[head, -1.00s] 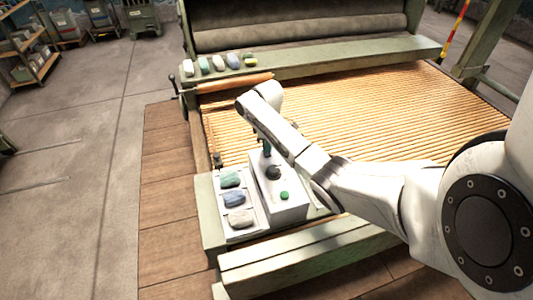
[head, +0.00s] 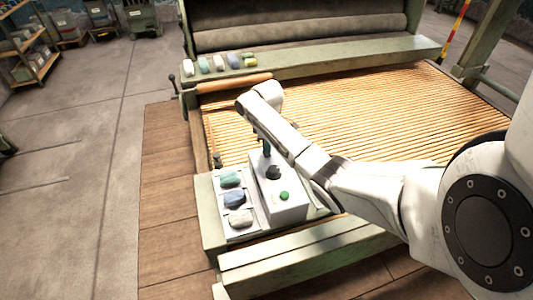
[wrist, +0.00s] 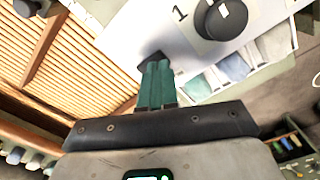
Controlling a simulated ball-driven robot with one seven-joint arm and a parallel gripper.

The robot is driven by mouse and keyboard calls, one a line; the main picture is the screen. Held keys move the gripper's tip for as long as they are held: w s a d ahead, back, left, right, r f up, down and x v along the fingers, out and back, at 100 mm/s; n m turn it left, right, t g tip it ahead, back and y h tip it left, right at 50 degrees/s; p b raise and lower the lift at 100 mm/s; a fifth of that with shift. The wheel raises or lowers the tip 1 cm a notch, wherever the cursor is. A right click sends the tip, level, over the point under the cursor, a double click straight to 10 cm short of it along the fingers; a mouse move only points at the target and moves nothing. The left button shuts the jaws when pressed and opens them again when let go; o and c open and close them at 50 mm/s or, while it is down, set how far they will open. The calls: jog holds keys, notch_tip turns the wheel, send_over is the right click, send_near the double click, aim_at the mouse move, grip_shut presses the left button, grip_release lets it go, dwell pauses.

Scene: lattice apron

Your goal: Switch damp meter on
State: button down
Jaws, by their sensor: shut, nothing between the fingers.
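The damp meter seems to be the white box (head: 281,205) at the near left corner of the slatted frame. Its top carries a dark round knob (head: 274,172) and a green button (head: 284,196). In the wrist view the dark knob (wrist: 222,18) has a pale mark, with a "1" printed beside it. My gripper (head: 267,151) points down over the far end of the box, beyond the knob. In the wrist view its green fingers (wrist: 155,62) are together and empty, beside the knob and apart from it. Whether the fingertips touch the box top, I cannot tell.
A pale tray (head: 247,234) with bluish, greenish and whitish lumps lies left of the box. The slatted apron (head: 350,120) stretches behind. More lumps and a wooden roller (head: 235,83) are at the far beam (head: 330,64). Open floor lies left.

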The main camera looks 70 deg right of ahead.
jog(key=shift+f+b, duration=0.6)
jog(key=shift+f, duration=0.35)
dwell(0.7)
notch_tip(320, 180, up, 7)
jog(key=p, duration=0.7)
jog(key=shift+a, duration=0.1)
dwell(0.6)
